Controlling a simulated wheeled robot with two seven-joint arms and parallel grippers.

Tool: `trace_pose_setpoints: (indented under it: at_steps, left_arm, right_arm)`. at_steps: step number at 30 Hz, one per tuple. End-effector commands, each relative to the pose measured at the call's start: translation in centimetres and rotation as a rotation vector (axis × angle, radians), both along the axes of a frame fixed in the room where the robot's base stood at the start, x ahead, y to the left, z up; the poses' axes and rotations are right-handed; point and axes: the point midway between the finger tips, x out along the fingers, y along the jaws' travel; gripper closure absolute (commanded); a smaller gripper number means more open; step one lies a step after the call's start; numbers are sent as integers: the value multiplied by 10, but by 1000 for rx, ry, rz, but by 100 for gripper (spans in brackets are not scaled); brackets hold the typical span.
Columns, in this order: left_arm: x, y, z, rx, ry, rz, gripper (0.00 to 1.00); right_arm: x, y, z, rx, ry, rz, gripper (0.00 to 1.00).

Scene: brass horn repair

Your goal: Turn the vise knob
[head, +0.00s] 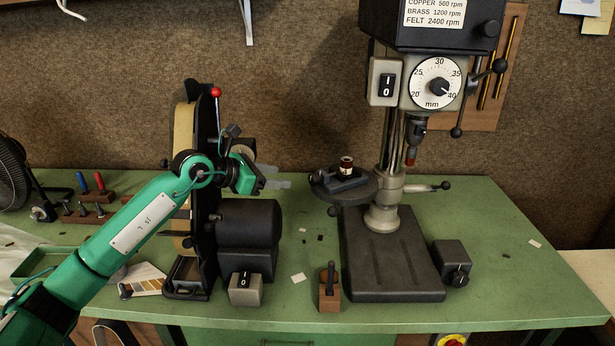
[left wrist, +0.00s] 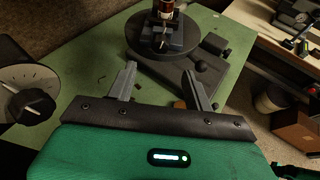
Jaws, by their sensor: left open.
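A small dark vise (head: 345,182) stands on the round table (head: 372,194) of the drill press. A dark knob (head: 316,177) sticks out from its left side. The vise holds a short, upright piece (head: 346,164) with dark red and pale bands. My left gripper (head: 277,178) is left of the vise, pointing toward it, open and apart from the knob. In the left wrist view, the vise (left wrist: 168,40) shows beyond the two spread fingers (left wrist: 162,80), with nothing between them. My right gripper is not in view.
The drill press base (head: 392,270) and a wooden block with a lever (head: 329,290) stand on the green bench. The drill tip (head: 411,156) hangs right of the vise.

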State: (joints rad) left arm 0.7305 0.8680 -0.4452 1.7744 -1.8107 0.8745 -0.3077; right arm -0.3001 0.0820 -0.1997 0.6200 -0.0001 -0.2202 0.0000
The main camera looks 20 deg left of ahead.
Motion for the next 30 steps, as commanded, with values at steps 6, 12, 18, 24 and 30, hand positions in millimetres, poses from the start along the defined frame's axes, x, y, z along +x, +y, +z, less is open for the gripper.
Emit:
trace_pose_setpoints:
  at_steps: [6,12,18,24,30]
  left_arm:
    - [31,-27,-13,-4,3,-2,48]
    - [56,-47,-27,-3,1,-1,48]
    - [71,-58,-36,-3,1,-1,48]
    - [74,-61,-40,-2,1,0,48]
    - [74,-61,-40,-2,0,-1,50]
  right_arm:
    - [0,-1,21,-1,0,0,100]
    - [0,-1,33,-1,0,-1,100]
    - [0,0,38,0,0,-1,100]
    - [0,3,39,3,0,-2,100]
    - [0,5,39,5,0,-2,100]
